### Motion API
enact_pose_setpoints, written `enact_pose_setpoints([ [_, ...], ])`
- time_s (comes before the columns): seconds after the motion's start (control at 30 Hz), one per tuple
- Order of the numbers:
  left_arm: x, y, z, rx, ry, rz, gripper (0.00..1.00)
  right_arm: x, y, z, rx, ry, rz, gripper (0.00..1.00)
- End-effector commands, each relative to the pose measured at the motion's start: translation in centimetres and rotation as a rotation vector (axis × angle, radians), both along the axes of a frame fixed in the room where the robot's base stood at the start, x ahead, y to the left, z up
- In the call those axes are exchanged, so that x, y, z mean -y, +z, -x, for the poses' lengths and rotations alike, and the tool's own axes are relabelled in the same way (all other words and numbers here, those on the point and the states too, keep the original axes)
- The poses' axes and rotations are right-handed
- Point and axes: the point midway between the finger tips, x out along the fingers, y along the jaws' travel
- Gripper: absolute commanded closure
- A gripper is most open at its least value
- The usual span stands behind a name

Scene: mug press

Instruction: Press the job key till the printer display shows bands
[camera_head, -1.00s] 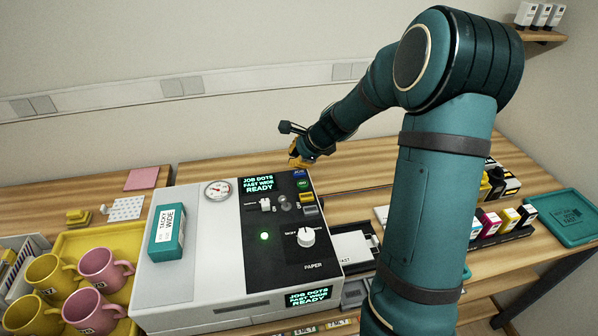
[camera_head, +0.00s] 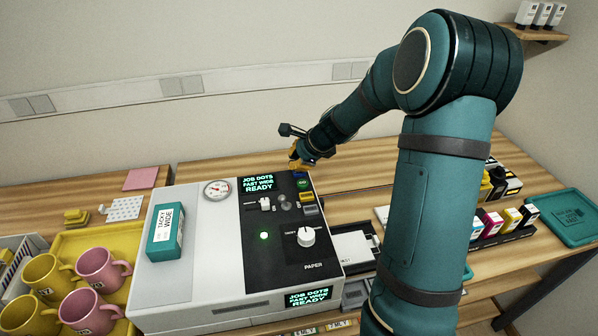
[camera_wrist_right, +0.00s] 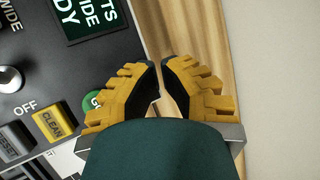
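The printer (camera_head: 190,275) has a dark panel. Its rear display (camera_head: 258,184) and front display (camera_head: 308,297) read JOB DOTS, FAST WIDE, READY. A blue key (camera_head: 300,175), probably the job key, sits at the panel's back right corner; its label is unreadable. It is hidden in the wrist view. My right gripper (camera_head: 296,163) is just behind and above the blue key; I cannot tell whether they touch. My left gripper is not in view.
Near the blue key are a green key (camera_head: 303,184), a yellow CLEAN key (camera_wrist_right: 48,123) and a grey key (camera_head: 311,210). A teal box (camera_head: 165,232) sits on the printer's lid. Mugs stand left on a yellow tray (camera_head: 75,243); ink cartridges (camera_head: 492,222) stand right.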

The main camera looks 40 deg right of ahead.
Motion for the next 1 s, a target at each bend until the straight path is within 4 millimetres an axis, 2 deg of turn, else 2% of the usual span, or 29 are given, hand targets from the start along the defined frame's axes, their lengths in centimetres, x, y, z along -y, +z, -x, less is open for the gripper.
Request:
enact_pose_setpoints([
  [0.6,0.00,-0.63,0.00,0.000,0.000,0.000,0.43,-0.01,-0.73,0.00,-0.001,0.000,0.000,1.00],
  [1.0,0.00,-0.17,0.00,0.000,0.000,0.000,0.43,0.00,-0.28,0.03,-0.001,0.000,0.000,1.00],
])
